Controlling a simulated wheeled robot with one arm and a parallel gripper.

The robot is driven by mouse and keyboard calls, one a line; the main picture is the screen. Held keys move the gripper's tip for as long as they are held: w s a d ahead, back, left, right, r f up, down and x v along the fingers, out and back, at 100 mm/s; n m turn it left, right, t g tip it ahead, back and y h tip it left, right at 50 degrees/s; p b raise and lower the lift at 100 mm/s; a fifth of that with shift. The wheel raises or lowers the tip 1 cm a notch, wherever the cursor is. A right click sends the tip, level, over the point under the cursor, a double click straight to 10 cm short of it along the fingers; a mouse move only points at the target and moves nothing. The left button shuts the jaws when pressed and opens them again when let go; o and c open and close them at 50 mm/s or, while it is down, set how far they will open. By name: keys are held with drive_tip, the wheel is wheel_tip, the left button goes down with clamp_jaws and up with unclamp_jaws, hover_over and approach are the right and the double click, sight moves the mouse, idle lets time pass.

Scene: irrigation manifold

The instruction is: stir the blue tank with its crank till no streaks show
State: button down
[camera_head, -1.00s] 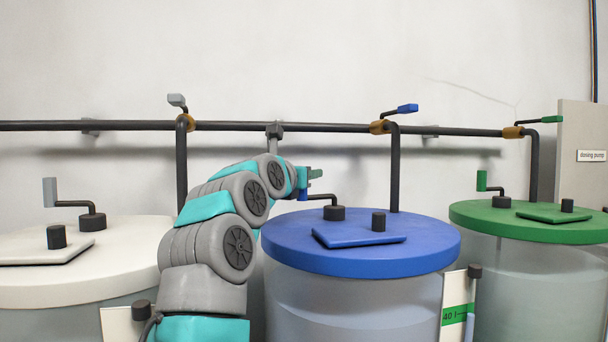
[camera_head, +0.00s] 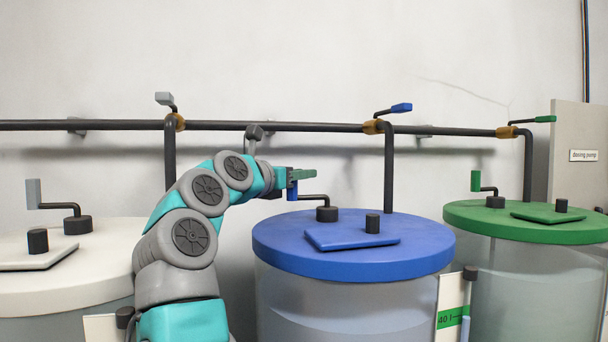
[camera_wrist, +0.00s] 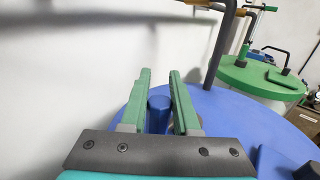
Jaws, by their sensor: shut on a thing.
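The blue tank (camera_head: 350,300) stands in the middle with a round blue lid (camera_head: 280,245). Its clear wall shows pale contents; I cannot make out streaks. Its crank has a dark bent arm (camera_head: 314,197) on a black hub and an upright blue handle (camera_head: 292,193). My gripper (camera_head: 300,175) reaches the handle from the left and is shut on it. In the wrist view the blue handle (camera_wrist: 159,112) stands between the two green fingers of my gripper (camera_wrist: 160,95).
A white tank (camera_head: 100,270) with a grey crank stands left, a green tank (camera_head: 540,290) right. A dark pipe (camera_head: 290,127) with valves runs along the wall behind. A blue hatch (camera_head: 350,238) with a black knob lies on the blue lid. A green-marked gauge (camera_head: 450,315) stands beside the tank.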

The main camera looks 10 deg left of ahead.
drive_tip(key=shift+f, duration=0.25)
drive_tip(key=c, duration=1)
unclamp_jaws()
drive_tip(key=shift+w+a, duration=0.1)
drive_tip(key=o, duration=0.4)
drive_tip(key=shift+c, duration=0.2)
drive_tip(key=shift+r, duration=0.15)
